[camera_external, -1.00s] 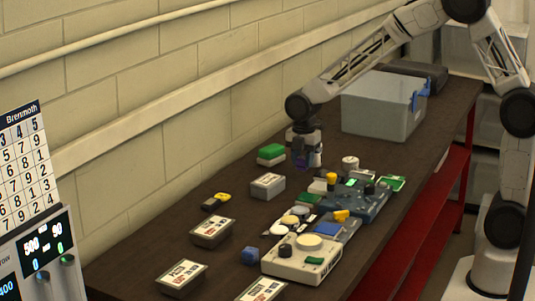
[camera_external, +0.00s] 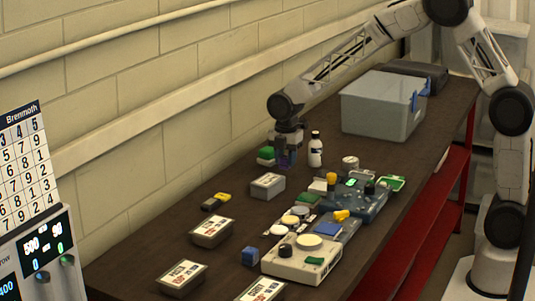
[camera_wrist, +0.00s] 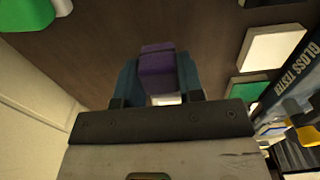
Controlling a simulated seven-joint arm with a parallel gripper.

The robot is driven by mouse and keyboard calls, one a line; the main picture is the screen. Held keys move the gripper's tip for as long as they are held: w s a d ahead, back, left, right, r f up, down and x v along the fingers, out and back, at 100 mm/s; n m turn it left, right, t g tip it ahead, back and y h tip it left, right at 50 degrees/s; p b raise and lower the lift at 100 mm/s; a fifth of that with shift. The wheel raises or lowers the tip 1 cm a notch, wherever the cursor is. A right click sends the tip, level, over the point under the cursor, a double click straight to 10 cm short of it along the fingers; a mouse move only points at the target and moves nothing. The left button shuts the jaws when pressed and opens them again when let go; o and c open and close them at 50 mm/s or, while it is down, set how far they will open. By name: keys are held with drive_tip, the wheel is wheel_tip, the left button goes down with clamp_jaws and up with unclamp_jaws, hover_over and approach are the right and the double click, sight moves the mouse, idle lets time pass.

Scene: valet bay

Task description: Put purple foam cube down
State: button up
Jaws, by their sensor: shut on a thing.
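The purple foam cube (camera_wrist: 158,68) is between the two fingers of my gripper (camera_wrist: 160,85) in the wrist view, with dark table beyond it. My gripper is shut on it. In the external view my gripper (camera_external: 286,160) points down above the back part of the dark table (camera_external: 225,180), near the wall. The cube (camera_external: 284,158) shows there only as a small dark purple patch between the fingers. I cannot tell whether it touches the table.
A green-and-white block (camera_external: 266,156) stands just left of my gripper, and a white bottle (camera_external: 315,152) just right. A grey box (camera_external: 267,186) is in front. A blue cube (camera_external: 250,256) and several devices lie further forward. A large grey bin (camera_external: 378,108) stands behind.

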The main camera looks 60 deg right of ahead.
sight(285, 167)
drive_tip(key=shift+f, duration=1.65)
drive_tip(key=shift+f, duration=0.15)
drive_tip(key=o, duration=0.9)
wheel_tip(285, 167, up, 12)
drive_tip(key=shift+r, duration=0.15)
